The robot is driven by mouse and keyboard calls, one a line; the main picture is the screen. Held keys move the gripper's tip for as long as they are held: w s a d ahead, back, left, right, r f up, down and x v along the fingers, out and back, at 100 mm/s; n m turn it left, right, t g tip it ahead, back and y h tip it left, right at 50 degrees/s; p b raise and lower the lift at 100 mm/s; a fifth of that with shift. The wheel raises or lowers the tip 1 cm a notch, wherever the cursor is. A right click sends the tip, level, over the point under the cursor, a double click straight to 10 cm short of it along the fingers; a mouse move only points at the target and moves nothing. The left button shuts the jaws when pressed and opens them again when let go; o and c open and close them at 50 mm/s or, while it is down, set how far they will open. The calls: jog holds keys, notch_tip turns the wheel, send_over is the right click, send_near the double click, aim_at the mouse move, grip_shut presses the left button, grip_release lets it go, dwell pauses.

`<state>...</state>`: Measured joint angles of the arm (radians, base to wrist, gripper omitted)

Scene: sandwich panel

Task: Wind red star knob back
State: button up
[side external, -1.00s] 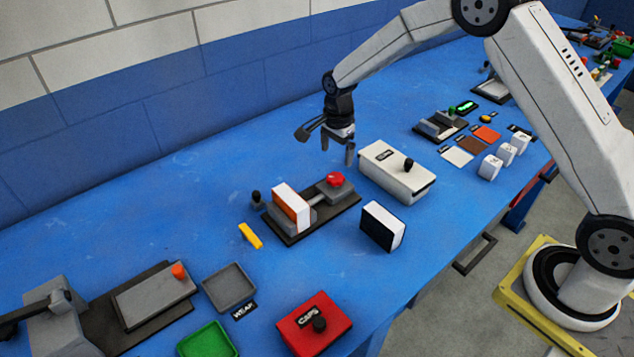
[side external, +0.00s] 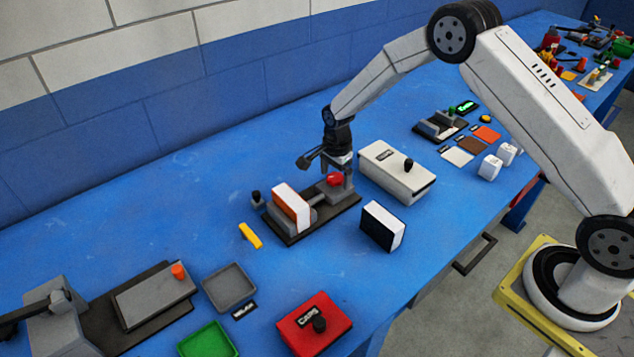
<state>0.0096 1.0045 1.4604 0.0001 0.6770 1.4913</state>
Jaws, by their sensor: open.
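The red star knob (side external: 334,181) sits on the right end of a small grey clamp fixture (side external: 289,238) with a dark base. My gripper (side external: 339,180) points down at the knob, with its fingers open around or right beside it; I cannot tell whether they touch it. The far finger is partly hidden. An orange and white block (side external: 291,206) stands upright in the fixture, left of the knob. A grey shaft runs between the block and the knob's end.
A white lidded box (side external: 395,175) stands close to the right of the fixture. A black and white block (side external: 383,226) stands in front of it. A yellow piece (side external: 250,236) lies to the left. A red box (side external: 314,325) stands near the front edge. The table behind the fixture is clear.

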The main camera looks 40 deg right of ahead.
jog(key=c, duration=1.2)
jog(key=shift+o, duration=0.2)
jog(key=shift+n, duration=0.5)
jog(key=n, duration=1.2)
jog(key=shift+n, duration=0.3)
jog(key=n, duration=1.2)
jog(key=shift+r, duration=0.1)
jog(key=shift+n, duration=0.4)
